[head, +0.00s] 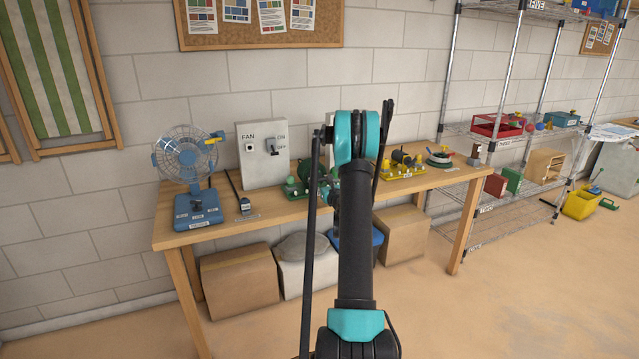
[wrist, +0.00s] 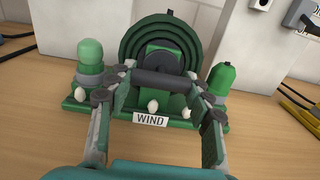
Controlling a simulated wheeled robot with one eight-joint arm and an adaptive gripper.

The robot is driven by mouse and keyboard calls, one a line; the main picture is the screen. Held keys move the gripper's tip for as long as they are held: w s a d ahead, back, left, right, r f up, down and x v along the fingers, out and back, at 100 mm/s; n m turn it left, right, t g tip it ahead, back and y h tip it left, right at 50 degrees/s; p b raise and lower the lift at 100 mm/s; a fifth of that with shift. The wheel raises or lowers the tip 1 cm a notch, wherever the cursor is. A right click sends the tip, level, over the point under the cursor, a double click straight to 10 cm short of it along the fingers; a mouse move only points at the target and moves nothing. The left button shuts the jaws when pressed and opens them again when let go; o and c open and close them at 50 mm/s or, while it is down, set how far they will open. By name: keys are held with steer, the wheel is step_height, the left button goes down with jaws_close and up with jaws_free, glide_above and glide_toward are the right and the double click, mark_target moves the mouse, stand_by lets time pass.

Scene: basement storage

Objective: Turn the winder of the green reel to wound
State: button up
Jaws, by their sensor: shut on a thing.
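The green reel (wrist: 206,52) fills the upper middle of the wrist view, with a white WIND label (wrist: 150,119) on its front. Its winder (wrist: 165,82) has a dark crosswise grip in front of the ribbed green drum. My gripper (wrist: 158,84) is at this grip, one finger at each end of it, and is shut on the winder. I cannot read which setting the winder is at.
Green-topped posts (wrist: 90,62) flank the drum closely. On the table (head: 225,222) stand a blue fan (head: 197,203), a grey switch box (head: 262,165) and, to the right, a yellow-based reel (head: 405,170). Boxes (head: 240,285) are underneath. Wire shelving (head: 500,150) stands at right.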

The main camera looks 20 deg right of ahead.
steer(key=o, duration=1.2)
steer(key=shift+c, duration=0.2)
steer(key=shift+s, duration=0.1)
steer(key=s, duration=1.1)
steer(key=shift+s+d, duration=0.2)
steer(key=shift+s, duration=0.2)
